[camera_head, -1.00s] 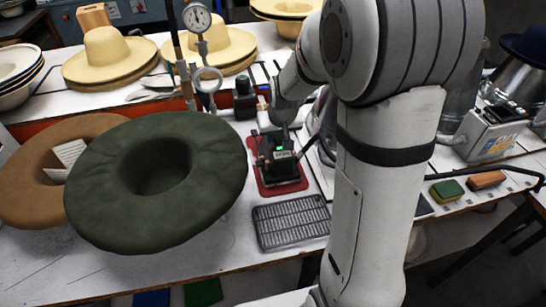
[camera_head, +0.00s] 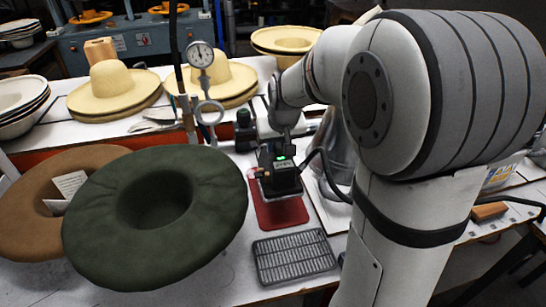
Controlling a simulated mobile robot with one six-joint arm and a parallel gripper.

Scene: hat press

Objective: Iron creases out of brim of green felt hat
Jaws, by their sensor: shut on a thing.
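The green felt hat (camera_head: 105,215) lies crown-down on the left of the bench, its wide brim facing up. My gripper (camera_head: 279,170), dark with a small green light, is right of the hat. It is shut on the dark iron (camera_head: 282,187), which it holds upright just above the red mat (camera_head: 283,215). My gripper's fingers and the iron's handle are hard to tell apart here. The iron is apart from the brim.
A grey metal grate (camera_head: 293,258) lies in front of the mat. A brown hat (camera_head: 25,215) sits partly behind the green one. A gauge (camera_head: 201,55) on a stand and straw hats (camera_head: 115,85) are behind. A black cord (camera_head: 325,165) loops right of the iron.

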